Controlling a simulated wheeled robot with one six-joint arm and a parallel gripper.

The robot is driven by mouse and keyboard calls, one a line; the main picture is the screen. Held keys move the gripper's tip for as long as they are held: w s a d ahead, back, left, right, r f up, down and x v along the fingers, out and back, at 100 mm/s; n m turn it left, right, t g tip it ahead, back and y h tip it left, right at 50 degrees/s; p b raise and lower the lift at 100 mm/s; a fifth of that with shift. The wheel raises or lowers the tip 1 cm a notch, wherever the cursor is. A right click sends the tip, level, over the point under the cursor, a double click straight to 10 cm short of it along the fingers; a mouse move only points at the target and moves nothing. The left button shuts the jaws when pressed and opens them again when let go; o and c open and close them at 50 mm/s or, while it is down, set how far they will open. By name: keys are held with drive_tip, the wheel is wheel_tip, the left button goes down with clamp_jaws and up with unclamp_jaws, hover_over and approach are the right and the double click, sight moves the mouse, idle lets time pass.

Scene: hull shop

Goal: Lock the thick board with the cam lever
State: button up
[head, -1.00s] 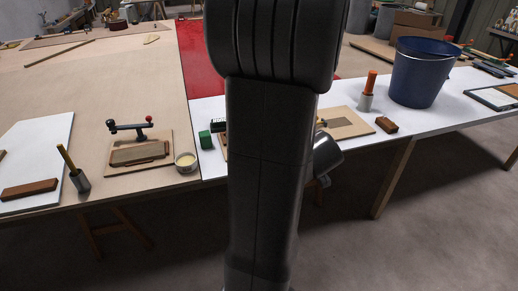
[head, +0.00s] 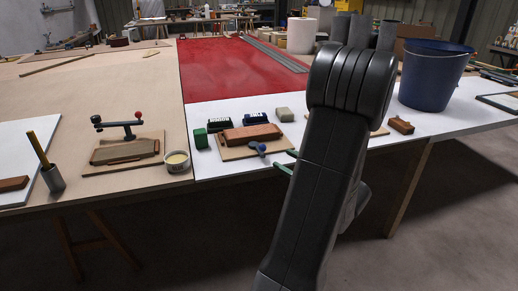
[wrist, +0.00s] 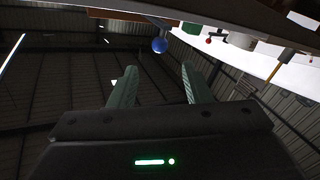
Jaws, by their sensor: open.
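A thick reddish-brown board (head: 250,134) lies on a plywood base (head: 230,153) near the front edge of the white bench. A lever with a blue ball knob (head: 259,148) stands at the board's front right; the blue knob also shows in the wrist view (wrist: 160,46). My gripper (head: 285,161) is open and empty, just right of and in front of the blue knob, apart from it. In the wrist view my gripper (wrist: 158,70) has its two green fingers spread, with the blue knob beyond the gap. Whether the lever presses on the board is too small to tell.
A second fixture with a red-knobbed clamp (head: 133,125) stands to the left, beside a round tin (head: 177,162). A green block (head: 200,138), dark small boxes (head: 219,121) and a grey block (head: 284,114) surround the base. A blue bucket (head: 430,75) stands at right.

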sight(257, 145)
drive_tip(key=b+x, duration=0.1)
drive_tip(key=x, duration=1.1)
drive_tip(key=shift+w+a, duration=0.1)
drive_tip(key=shift+a, duration=0.05)
clamp_jaws()
